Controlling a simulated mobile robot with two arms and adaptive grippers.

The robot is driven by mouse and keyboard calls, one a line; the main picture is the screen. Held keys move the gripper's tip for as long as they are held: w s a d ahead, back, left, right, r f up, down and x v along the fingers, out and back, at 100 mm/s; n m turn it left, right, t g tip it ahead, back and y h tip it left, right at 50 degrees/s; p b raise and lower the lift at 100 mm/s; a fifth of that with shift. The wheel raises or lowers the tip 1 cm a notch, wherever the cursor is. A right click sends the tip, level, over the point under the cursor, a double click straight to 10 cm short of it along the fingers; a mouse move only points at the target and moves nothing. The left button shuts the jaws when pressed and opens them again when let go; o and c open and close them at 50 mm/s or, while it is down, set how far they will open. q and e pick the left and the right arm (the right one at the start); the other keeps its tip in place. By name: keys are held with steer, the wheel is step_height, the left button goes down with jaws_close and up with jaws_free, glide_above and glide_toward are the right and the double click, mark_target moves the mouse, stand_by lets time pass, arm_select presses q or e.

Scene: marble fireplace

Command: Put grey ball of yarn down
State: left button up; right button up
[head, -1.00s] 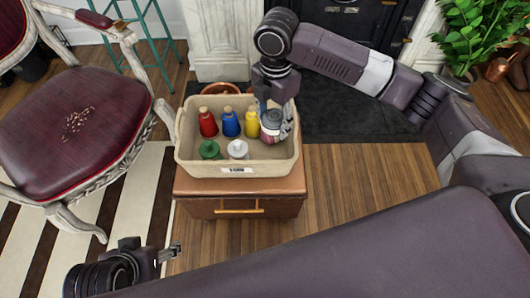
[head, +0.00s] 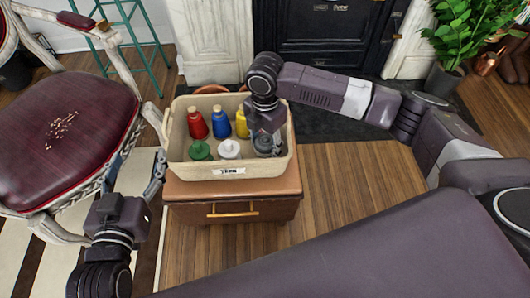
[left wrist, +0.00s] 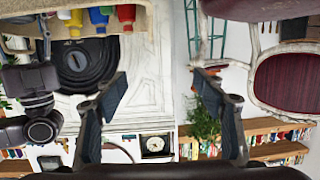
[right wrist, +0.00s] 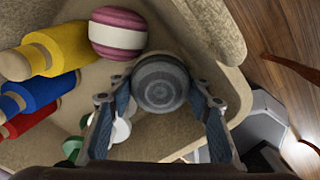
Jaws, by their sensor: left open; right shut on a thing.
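The grey ball of yarn (head: 264,146) is inside the beige basket (head: 230,170), at its near right corner, beside the white yarn (head: 229,149). My right gripper (head: 268,143) reaches down into the basket and is shut on the grey ball. In the right wrist view, the grey ball (right wrist: 161,82) sits between the two fingers (right wrist: 163,100). I cannot tell whether it touches the basket floor. My left gripper (head: 138,170) is open and empty, just left of the basket. Its spread fingers (left wrist: 162,85) show in the left wrist view.
Red (head: 195,124), blue (head: 220,124) and yellow (head: 241,124) spools and green yarn (head: 200,150) share the basket. A pink-and-white ball (right wrist: 117,33) lies near its wall. The basket stands on a wooden cabinet (head: 232,200).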

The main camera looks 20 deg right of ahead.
mark_target(265, 152)
step_height(265, 152, down, 4)
steer(key=shift+r+b, duration=0.25)
steer(key=shift+b, duration=0.35)
arm_select(q)
step_height(265, 152, up, 7)
steer(key=w+d+t+h, duration=0.1)
steer(key=t, duration=0.2)
steer(key=shift+f, duration=0.15)
steer(key=shift+d+f, duration=0.1)
arm_select(e)
steer(key=o, duration=1.2)
steer(key=shift+f, duration=0.1)
steer(key=shift+c, duration=0.2)
arm_select(q)
steer(key=shift+f, duration=0.15)
